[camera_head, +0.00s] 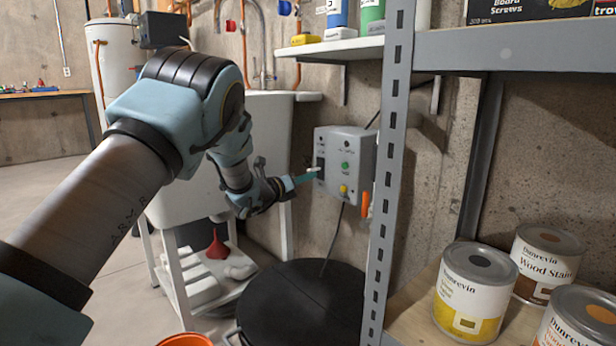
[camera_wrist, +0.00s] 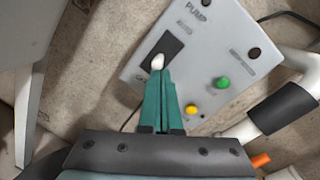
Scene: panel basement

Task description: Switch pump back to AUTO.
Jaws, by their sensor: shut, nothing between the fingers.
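A grey pump control box (camera_head: 345,165) is on the concrete wall behind the shelf post. In the wrist view the panel (camera_wrist: 205,45) fills the upper middle, tilted, with "PUMP" lettered on it. A white toggle lever (camera_wrist: 158,62) stands on a black plate (camera_wrist: 172,46) on its face. A green button (camera_wrist: 222,83) and a yellow button (camera_wrist: 191,109) lie to the right. My gripper (camera_wrist: 162,78) is shut and empty, its teal fingertips right at the lever; I cannot tell whether they touch. In the head view my gripper (camera_head: 314,174) reaches the box's left side. The AUTO label is unreadable.
A grey perforated shelf post (camera_head: 388,170) stands just right of the box. Paint cans (camera_head: 475,290) sit on the lower shelf. A black round lid (camera_head: 305,305) is below the box. A white utility sink (camera_head: 265,140) is behind my arm. An orange handle (camera_head: 365,204) hangs beside the box.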

